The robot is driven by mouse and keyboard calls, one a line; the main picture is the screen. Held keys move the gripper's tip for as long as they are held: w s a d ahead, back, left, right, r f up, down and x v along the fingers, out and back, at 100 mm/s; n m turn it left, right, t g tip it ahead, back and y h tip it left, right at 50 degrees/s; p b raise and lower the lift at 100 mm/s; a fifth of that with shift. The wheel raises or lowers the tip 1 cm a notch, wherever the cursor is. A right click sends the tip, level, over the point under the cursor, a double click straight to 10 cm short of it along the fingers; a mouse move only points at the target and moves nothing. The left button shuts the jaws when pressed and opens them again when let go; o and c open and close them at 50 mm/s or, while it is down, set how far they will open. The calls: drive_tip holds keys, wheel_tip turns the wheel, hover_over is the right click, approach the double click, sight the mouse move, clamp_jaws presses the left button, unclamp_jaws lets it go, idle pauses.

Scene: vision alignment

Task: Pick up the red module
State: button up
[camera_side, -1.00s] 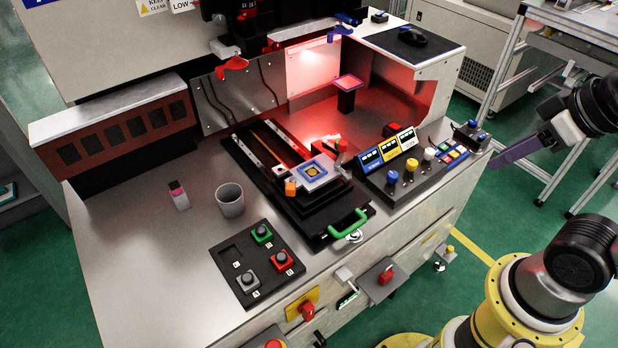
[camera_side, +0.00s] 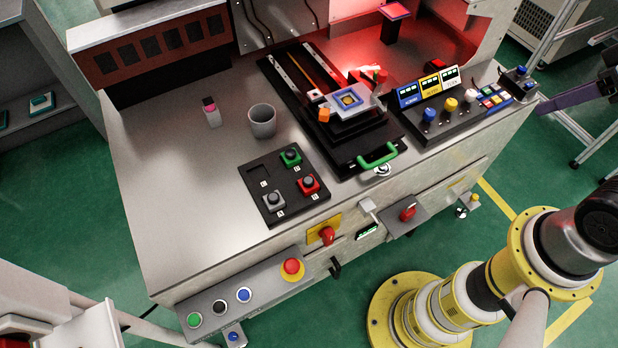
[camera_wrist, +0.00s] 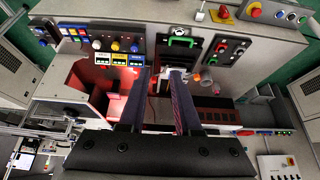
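The red module (camera_side: 308,184) is a red square block with a dark round knob. It sits at the right front of a black tray (camera_side: 254,161) on the metal bench, with a green module (camera_side: 290,157) behind it and a grey module (camera_side: 274,201) to its left. In the wrist view the red module (camera_wrist: 221,47) is small, right of the fingers. My gripper (camera_wrist: 160,72) is open and empty, with two long dark fingers apart. In the side view my gripper (camera_side: 572,98) is at the right edge, partly cut off, far from the tray.
A grey cup (camera_side: 263,121) and a small pink-topped white block (camera_side: 211,112) stand behind the tray. A black slide fixture with a green handle (camera_side: 378,155) and a button console (camera_side: 450,112) lie to the right. A red emergency button (camera_side: 292,268) is on the front panel. The bench's left is clear.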

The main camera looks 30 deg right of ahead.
idle(0.4)
drive_tip(key=o, duration=0.9)
